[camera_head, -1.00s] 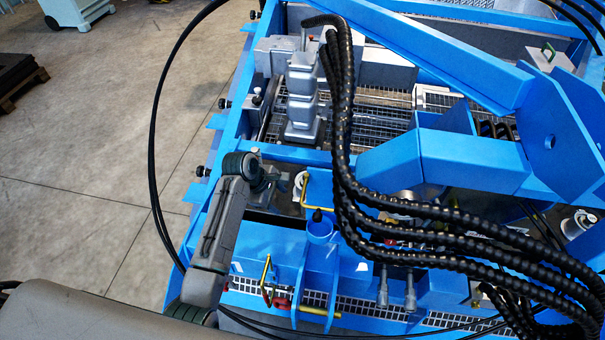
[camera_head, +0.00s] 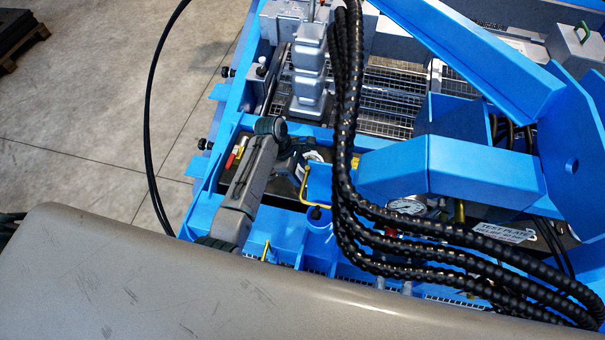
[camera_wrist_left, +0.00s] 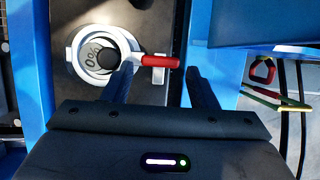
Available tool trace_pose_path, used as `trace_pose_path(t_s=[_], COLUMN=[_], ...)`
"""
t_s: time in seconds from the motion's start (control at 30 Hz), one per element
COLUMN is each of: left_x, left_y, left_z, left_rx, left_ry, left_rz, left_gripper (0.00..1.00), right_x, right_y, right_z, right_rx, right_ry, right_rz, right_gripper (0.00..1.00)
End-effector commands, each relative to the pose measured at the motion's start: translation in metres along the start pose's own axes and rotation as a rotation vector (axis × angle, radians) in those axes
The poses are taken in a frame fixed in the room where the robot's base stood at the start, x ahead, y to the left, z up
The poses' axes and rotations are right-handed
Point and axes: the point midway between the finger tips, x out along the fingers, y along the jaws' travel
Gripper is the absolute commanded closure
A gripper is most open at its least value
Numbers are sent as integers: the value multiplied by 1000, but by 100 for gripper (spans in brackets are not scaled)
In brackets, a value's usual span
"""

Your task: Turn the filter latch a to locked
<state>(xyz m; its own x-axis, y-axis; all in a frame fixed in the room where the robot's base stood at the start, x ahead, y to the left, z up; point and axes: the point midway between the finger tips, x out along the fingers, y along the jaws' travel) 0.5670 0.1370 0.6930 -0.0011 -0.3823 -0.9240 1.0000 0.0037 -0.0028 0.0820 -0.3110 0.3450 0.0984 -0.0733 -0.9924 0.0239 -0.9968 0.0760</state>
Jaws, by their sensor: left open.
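In the left wrist view a latch with a red handle (camera_wrist_left: 158,61) reaches right from a round white-rimmed dial (camera_wrist_left: 78,48) that carries printed marks and a black hub. The end of the handle lies beside a small pale bracket. My left gripper (camera_wrist_left: 160,74) is open, its two dark fingers apart on either side of the red handle's length. I cannot tell whether either finger touches it. In the head view my left gripper (camera_head: 303,166) is over the dark panel, and the dial shows partly as a pale patch behind it. My right gripper is not in view.
Thick black hoses (camera_head: 345,110) hang just right of my left gripper. A yellow bent handle (camera_head: 316,190) and blue frame parts (camera_head: 400,165) stand close by. A red-tipped fitting (camera_head: 230,160) lies left of my forearm. Open floor (camera_head: 110,120) is at the left.

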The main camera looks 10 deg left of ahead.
Motion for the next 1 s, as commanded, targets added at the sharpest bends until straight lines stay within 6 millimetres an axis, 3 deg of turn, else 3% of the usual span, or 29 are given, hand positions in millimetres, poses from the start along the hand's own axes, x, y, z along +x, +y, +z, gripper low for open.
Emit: trace_pose_path(t_s=[0.2,0.53,0.7,1.0], left_x=[23,27,27,25], left_y=[0,0,0,0], left_z=[0,0,0,0], left_rx=[0,1,0,24], left_ry=[0,0,0,0], left_rz=[0,1,1,-10], left_gripper=[47,47,79,79], right_x=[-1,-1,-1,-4], right_y=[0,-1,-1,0], right_z=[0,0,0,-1], right_rx=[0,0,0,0], right_ry=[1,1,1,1], right_rz=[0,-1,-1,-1], right_gripper=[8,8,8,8])
